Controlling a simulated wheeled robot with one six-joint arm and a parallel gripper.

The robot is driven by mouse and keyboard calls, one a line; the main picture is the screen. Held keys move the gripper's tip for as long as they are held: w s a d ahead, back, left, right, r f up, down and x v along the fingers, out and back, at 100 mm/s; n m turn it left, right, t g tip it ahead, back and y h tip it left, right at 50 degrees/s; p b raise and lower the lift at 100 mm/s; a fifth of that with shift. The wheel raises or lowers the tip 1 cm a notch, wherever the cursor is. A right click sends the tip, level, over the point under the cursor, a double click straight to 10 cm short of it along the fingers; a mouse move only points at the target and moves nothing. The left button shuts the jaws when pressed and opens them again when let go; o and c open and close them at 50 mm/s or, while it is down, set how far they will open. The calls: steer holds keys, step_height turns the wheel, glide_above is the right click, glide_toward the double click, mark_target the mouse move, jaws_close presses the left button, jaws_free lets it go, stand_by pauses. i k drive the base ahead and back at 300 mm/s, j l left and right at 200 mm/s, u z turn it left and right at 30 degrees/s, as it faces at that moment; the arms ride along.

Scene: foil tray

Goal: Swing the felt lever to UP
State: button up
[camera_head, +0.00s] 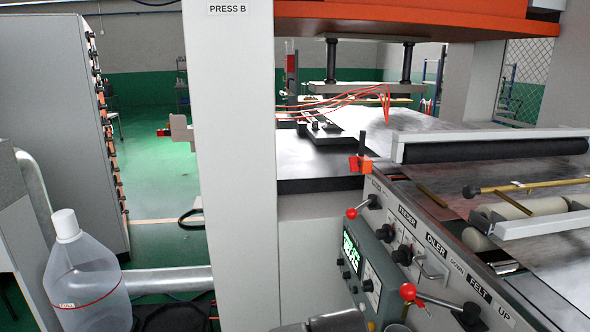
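The felt lever (436,301) is on the slanted grey control panel at the lower right. It has a red ball (408,292) at its free end and a dark hub (470,315) at its right end. The rod points left and slightly up from the hub. The panel above it carries the labels DOWN (457,268), FELT (479,289) and UP (504,309), from upper left to lower right. The ball lies on the DOWN side, away from UP. My gripper's fingers do not show. A grey rounded part at the bottom edge may be my arm.
A second red-ball lever (352,213), the feeder control (404,254) and the oiler handle (432,265) sit up the panel. A box with a green display (352,252) is left of the felt lever. A translucent jug (78,285) stands at lower left, beside a grey press column (237,170).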

mark_target(470, 312)
steer(key=k+u, duration=0.1)
steer(key=k, duration=0.2)
steer(key=z, duration=0.85)
